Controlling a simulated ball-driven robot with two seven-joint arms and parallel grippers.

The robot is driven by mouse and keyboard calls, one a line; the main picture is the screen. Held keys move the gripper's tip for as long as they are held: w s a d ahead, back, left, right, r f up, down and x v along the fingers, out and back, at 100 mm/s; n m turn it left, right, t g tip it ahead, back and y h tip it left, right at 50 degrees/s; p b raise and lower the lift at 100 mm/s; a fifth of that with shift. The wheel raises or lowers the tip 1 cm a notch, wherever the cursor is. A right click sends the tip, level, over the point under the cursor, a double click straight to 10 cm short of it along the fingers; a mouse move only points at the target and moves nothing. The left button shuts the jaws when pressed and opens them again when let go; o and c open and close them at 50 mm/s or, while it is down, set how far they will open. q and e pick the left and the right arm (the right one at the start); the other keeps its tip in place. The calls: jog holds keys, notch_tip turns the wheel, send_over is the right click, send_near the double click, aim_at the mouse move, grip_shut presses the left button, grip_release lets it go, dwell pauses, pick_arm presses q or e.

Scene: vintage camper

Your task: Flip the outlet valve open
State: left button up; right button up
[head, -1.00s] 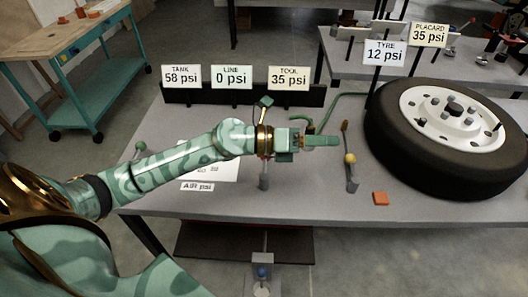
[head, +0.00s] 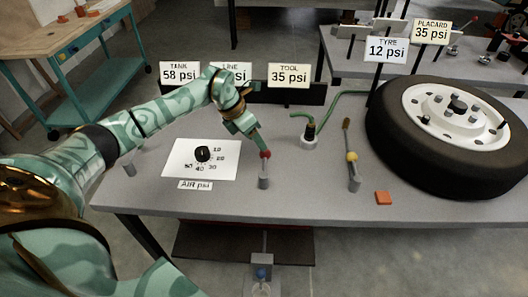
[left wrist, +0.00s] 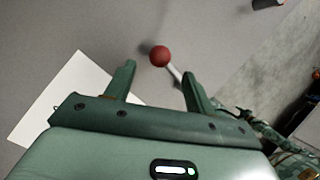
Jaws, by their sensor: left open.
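A small lever with a red ball (head: 265,154) stands on a grey post (head: 263,181) on the bench; no label shows whether it is the outlet valve. The red ball (left wrist: 160,56) also shows in the left wrist view, just beyond and between the fingertips, with its pale stem running down to the right. My left gripper (head: 258,142) is open, points down at the ball and is empty. Whether a finger touches the lever is unclear. Another lever with a yellow ball (head: 351,157) stands further right. My right gripper is out of view.
A white dial sheet (head: 180,160) with a black knob lies left of the lever. A green hose (head: 345,93) runs from a fitting (head: 309,140) near the wheel (head: 445,130). An orange block (head: 383,198) lies at front right. Signs read tank 58, tool 35, tyre 12 psi.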

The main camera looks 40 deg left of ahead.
aim_at(264, 167)
pick_arm(q)
jog(key=b+x, duration=0.1)
jog(key=x, duration=0.5)
